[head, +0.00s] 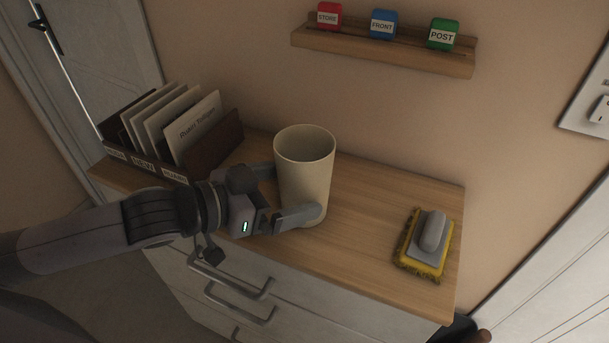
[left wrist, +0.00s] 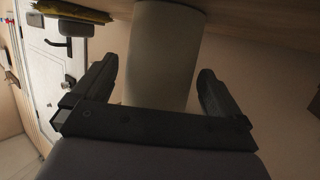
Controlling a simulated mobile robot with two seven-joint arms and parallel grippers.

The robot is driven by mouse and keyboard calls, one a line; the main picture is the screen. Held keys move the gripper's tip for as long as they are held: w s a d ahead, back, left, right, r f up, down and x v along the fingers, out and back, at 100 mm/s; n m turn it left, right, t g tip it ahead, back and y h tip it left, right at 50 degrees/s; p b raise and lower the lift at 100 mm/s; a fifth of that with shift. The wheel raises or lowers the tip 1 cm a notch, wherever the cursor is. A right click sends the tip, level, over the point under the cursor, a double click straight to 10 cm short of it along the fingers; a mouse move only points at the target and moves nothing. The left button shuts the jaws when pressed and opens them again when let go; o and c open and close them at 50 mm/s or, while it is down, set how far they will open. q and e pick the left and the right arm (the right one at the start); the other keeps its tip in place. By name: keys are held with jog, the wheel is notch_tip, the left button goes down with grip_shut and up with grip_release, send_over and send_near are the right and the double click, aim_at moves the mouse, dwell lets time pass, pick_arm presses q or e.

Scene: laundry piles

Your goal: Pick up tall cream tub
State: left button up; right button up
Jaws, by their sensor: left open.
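The tall cream tub (head: 304,170) stands upright on the wooden top of a drawer cabinet (head: 365,225). It looks empty at the rim. My left gripper (head: 292,192) comes in from the left with its fingers open, one on the far side of the tub and one on the near side. In the left wrist view the tub (left wrist: 160,55) stands between the two spread fingers of my left gripper (left wrist: 165,85), with a gap showing on both sides there. The tub's lower left side is partly hidden by the gripper. My right gripper is not in view.
A wooden file holder (head: 215,145) with several cards stands left of the tub. A yellow brush with a grey handle (head: 428,240) lies to the right. A wall shelf (head: 385,52) holds red, blue and green labelled blocks. The cabinet top between tub and brush is clear.

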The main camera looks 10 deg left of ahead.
pick_arm(q)
jog(key=shift+x, duration=1.85)
jog(key=shift+f, duration=0.1)
jog(key=shift+c, duration=0.3)
jog(key=c, duration=0.7)
